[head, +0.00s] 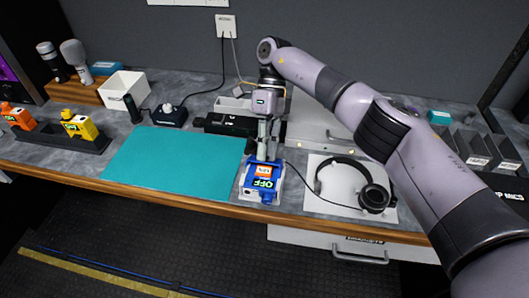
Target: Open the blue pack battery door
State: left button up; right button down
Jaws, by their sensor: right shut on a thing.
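The blue pack (250,184) stands near the front edge of the counter, right of the teal mat. Its face has an orange label and a dark screen with green "OFF" lettering. My right gripper (267,153) reaches down over it from above, its fingers closed at the top of the pack. The fingers hide part of the pack's top, and I cannot make out the battery door or whether it is open. My left gripper is not in the picture.
The teal mat (180,160) is clear. Headphones (372,197) lie on a white pad to the right. A white bin (124,88) is behind.

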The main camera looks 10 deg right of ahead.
jog(key=c, duration=1.8)
grip_release()
notch_tip(320, 180, up, 10)
